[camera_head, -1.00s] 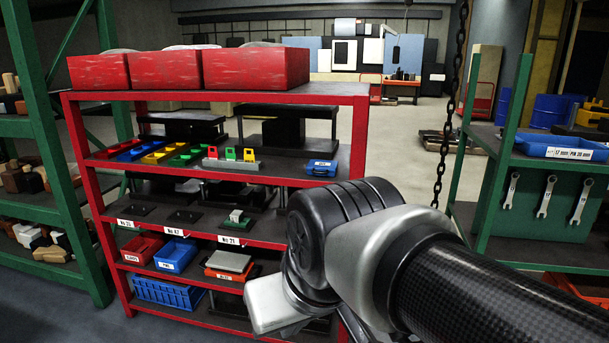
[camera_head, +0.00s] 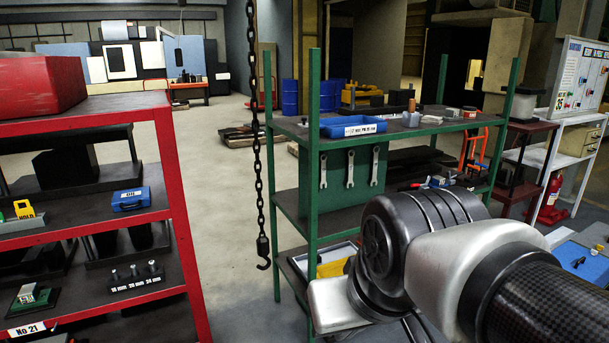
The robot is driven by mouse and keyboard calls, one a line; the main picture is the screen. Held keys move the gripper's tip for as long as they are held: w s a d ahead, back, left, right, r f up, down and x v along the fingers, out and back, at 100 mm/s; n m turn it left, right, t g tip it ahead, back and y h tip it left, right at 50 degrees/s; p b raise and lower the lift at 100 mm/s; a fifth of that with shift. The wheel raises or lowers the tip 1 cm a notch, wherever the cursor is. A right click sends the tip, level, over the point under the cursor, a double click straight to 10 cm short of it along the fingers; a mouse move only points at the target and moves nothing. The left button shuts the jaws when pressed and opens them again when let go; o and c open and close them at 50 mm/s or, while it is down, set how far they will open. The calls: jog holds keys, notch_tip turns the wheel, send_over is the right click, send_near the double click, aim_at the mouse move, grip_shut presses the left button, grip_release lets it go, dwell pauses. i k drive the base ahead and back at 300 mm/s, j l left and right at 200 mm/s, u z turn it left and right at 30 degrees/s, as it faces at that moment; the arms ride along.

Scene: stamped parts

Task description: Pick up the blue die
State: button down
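No piece that I can clearly identify as the blue die is in view now. A small blue case (camera_head: 131,199) with a white label sits on a middle shelf of the red rack at left; I cannot tell whether it is a die. My arm reaches in from the lower right, in front of the green rack. Its fingers do not show, so whether my gripper is open or holding anything cannot be seen.
The red rack (camera_head: 180,240) stands at left and the green rack (camera_head: 312,165) at centre right, with a blue tray (camera_head: 352,127) on top. A chain with a hook (camera_head: 262,245) hangs between them. Open floor (camera_head: 215,215) lies between the racks. A white bench stands far right.

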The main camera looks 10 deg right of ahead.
aim_at(438, 181)
jog(key=z, duration=1.2)
